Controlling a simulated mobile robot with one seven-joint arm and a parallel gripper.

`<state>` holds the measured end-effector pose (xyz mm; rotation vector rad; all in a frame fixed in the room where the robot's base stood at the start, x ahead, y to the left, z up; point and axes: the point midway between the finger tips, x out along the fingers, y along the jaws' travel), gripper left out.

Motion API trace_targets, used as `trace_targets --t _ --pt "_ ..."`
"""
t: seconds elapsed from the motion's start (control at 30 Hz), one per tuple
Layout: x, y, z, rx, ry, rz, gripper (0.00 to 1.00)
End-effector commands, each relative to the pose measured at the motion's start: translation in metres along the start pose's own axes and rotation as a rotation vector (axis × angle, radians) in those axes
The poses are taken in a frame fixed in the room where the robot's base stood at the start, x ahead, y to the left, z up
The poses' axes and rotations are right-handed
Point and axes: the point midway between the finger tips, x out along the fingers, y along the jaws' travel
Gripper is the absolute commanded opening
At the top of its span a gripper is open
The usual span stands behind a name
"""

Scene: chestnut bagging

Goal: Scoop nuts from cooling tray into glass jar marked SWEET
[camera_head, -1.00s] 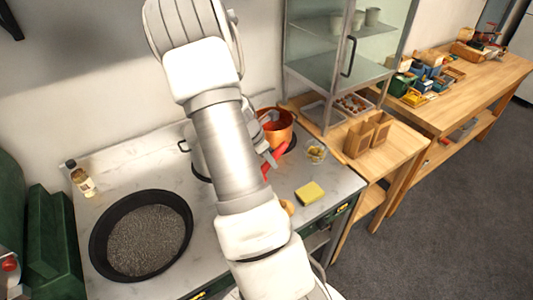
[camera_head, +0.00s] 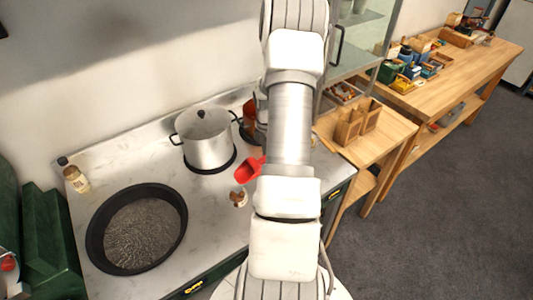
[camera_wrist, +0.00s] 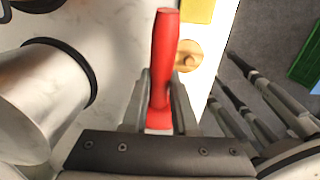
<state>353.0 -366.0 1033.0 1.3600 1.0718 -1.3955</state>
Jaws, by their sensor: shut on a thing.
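My gripper (camera_wrist: 160,105) is shut on a red scoop, whose handle (camera_wrist: 164,60) points up the wrist view. The red scoop (camera_head: 247,171) also shows in the head view, over the stove top beside the steel pot. My arm hides the gripper there. A tray with brown nuts (camera_head: 346,90) shows in part on the wooden side table beneath the glass cabinet, right of my arm. No jar marked SWEET can be made out; my arm covers part of the stove's right side.
A lidded steel pot (camera_head: 208,140) and a black pan (camera_head: 97,246) stand on the stove. A copper pot (camera_head: 249,113) is partly hidden behind my arm. A small brown wooden object (camera_head: 238,198) lies near the front. Wooden boxes (camera_head: 349,126) stand on the side table.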

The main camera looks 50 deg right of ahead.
Motion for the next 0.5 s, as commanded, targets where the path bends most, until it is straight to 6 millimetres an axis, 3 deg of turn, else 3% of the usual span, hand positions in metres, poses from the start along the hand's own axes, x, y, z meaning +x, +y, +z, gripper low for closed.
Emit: trace_targets --t 0.5 --pt "-0.003 0.0003 0.0088 0.0 0.222 0.002 0.0"
